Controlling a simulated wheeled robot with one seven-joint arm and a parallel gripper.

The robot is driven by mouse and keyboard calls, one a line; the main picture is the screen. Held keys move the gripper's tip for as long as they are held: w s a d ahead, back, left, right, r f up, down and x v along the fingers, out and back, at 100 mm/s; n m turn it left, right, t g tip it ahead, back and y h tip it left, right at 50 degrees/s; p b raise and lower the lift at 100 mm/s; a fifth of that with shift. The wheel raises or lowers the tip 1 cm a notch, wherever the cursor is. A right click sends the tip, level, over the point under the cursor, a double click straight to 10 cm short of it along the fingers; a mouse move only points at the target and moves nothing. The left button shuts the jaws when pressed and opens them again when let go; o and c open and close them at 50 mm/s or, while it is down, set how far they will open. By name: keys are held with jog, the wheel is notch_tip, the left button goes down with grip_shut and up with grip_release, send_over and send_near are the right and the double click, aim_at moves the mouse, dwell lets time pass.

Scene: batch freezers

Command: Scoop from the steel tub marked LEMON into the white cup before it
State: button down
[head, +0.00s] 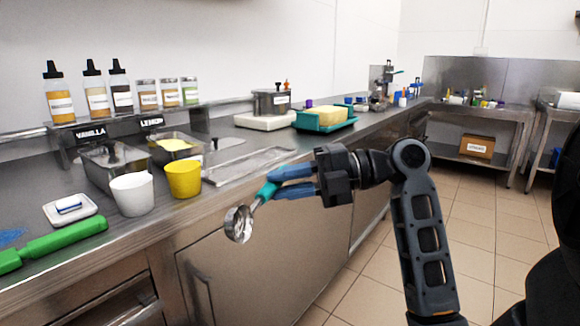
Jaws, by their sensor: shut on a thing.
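My gripper (280,182) is shut on the teal handle of a steel scoop (238,224). The scoop hangs tilted, bowl low, in front of the counter's front edge; its bowl looks empty. The steel tub behind the LEMON label (151,123) holds pale yellow stuff; this lemon tub (187,155) is at the back left of the scoop. A yellow cup (183,180) stands before it. The white cup (132,194) stands left of the yellow one, before the steel tub marked VANILLA (115,178). The inside of the white cup is mostly hidden.
A shallow steel tray (245,164) lies right of the lemon tub. A green-handled tool (55,243) and a small white dish (70,209) lie at the left. Several bottles and jars line the back shelf. A teal tray (325,124) with a yellow block stands further right.

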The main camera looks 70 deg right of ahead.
jog(key=w+a+f+m+h, duration=0.1)
jog(key=w+a+f+h, duration=0.1)
jog(key=w+a+f, duration=0.3)
jog(key=w+a+f+m+t+h, duration=0.1)
jog(key=w+a+f, duration=0.4)
jog(key=a+f, duration=0.6)
jog(key=w+a+f+m+h, duration=0.2)
jog(key=w+a+f, duration=0.3)
jog(key=a+f, duration=0.4)
notch_tip(320, 180, down, 6)
jog(key=shift+w+f+m+t+h, duration=0.3)
jog(key=shift+w+m+h, duration=0.1)
jog(key=shift+h, duration=0.4)
